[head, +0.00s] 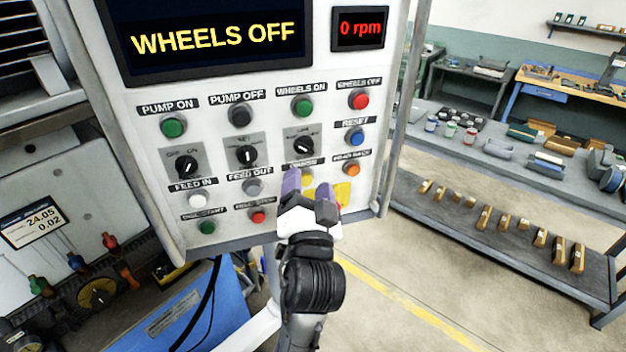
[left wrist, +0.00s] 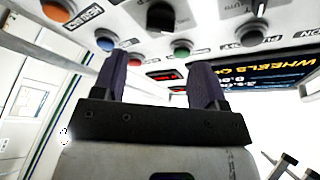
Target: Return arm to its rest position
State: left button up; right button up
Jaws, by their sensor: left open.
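My left gripper (head: 308,196) is in front of the lower right part of the white control panel (head: 215,215). Its two purple fingers are apart, with nothing seen between them. It covers part of the lowest buttons and labels. In the left wrist view the open fingers (left wrist: 165,82) point up toward the panel's buttons; I cannot tell whether they touch any. The panel's display (head: 215,40) reads "WHEELS OFF", and the small display (head: 360,28) reads "0 rpm". My right gripper is in neither view.
The panel has several coloured buttons, such as the red wheels-off button (head: 359,99), and black knobs (head: 247,156). A grey workbench (head: 420,200) with tools and several small tan blocks stands to the right. Open floor (head: 400,285) lies between the panel and bench.

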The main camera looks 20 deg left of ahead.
pick_arm(q)
jog(key=s+a+f+n+g+h, duration=0.1)
jog(key=s+f+g+h, duration=0.25)
jog(key=s+f, duration=0.4)
jog(key=s+a+f+g+h, duration=0.1)
jog(key=s+f+g+h, duration=0.3)
jog(key=f, duration=0.7)
jog(key=s+a+f+n+g+h, duration=0.1)
jog(key=s+f+g+h, duration=0.15)
jog(key=s+f, duration=0.55)
jog(key=s+a+f+g+y, duration=0.1)
jog(key=s+a+f+g, duration=0.15)
jog(key=s+f, duration=0.5)
jog(key=s+a+f+g, duration=0.1)
jog(key=s+f+g, duration=0.2)
jog(key=s+f, duration=0.4)
notch_tip(320, 180, up, 16)
jog(key=s+p, duration=0.1)
jog(key=p, duration=1.4)
jog(key=shift+s+d, duration=0.2)
jog(key=shift+d, duration=0.1)
